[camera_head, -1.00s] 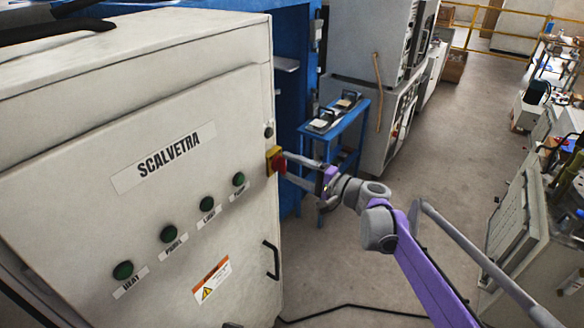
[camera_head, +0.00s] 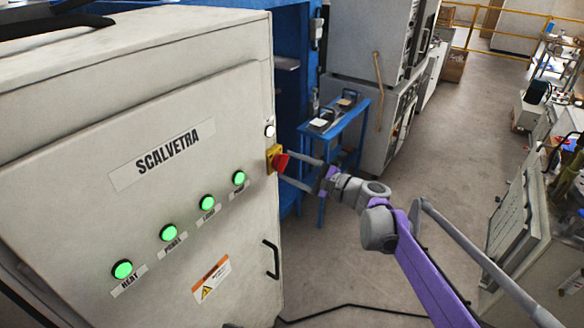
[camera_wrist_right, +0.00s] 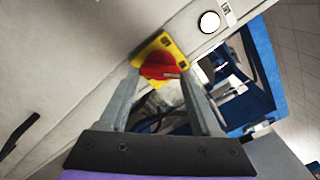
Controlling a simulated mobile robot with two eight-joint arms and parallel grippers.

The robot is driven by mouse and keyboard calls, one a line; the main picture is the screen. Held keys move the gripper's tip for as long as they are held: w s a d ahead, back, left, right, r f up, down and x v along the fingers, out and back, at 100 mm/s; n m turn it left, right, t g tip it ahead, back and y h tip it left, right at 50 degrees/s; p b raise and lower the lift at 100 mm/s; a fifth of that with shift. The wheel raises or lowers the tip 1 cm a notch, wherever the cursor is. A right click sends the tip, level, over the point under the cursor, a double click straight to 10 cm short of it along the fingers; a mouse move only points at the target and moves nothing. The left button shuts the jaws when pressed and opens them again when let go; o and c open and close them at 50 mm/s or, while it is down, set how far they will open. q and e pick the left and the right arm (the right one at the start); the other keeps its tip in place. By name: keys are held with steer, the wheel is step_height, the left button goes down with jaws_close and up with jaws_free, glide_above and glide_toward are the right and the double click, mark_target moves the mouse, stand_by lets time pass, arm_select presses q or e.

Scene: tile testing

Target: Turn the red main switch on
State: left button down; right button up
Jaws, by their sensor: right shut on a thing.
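The red main switch (camera_head: 281,163) sits on a yellow plate (camera_head: 271,153) at the right edge of the cabinet front. In the right wrist view the red knob (camera_wrist_right: 160,66) is between the ends of my two fingers, with the yellow plate (camera_wrist_right: 168,45) behind it. My right gripper (camera_head: 284,166) is shut on the red knob; it also shows in the right wrist view (camera_wrist_right: 159,72). The round lamp (camera_head: 269,130) above the switch is lit white. Several green lamps (camera_head: 169,232) on the cabinet front are lit. My left gripper is out of view.
The grey cabinet (camera_head: 120,210) labelled SCALVETRA fills the left, with a black handle (camera_head: 271,259) below the switch. A blue cart (camera_head: 345,125) stands behind my right gripper. Open floor (camera_head: 450,140) lies to the right. A dark cable (camera_head: 350,308) crosses the floor.

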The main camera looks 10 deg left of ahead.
stand_by(0.5)
steer(key=o, duration=1.4)
steer(key=v, duration=1)
steer(key=shift+s+d+b, duration=0.15)
steer(key=shift+d+b, duration=0.15)
steer(key=shift+d, duration=0.1)
steer(key=s+d+f+n+h+p, duration=0.2)
steer(key=s+d+f+n+h, duration=0.2)
steer(key=s+d, duration=0.3)
steer(key=s+d+f+n+h+p, duration=0.2)
steer(key=s+d+f+n+h, duration=0.2)
steer(key=s, duration=1)
steer(key=s+d+f+n+h+p, duration=0.2)
steer(key=s+d+f+n+h, duration=0.2)
steer(key=s+d+h, duration=0.5)
steer(key=shift+s+d+f+n+g+p, duration=0.15)
steer(key=shift+s+d, duration=0.1)
steer(key=shift+d, duration=0.3)
steer(key=shift+s+d+f+n+g+p, duration=0.1)
steer(key=shift+s+d, duration=0.15)
steer(key=shift+d, duration=0.35)
steer(key=shift+s+d+f+n+g+p, duration=0.15)
steer(key=shift+s+d, duration=0.1)
steer(key=shift+d, duration=0.3)
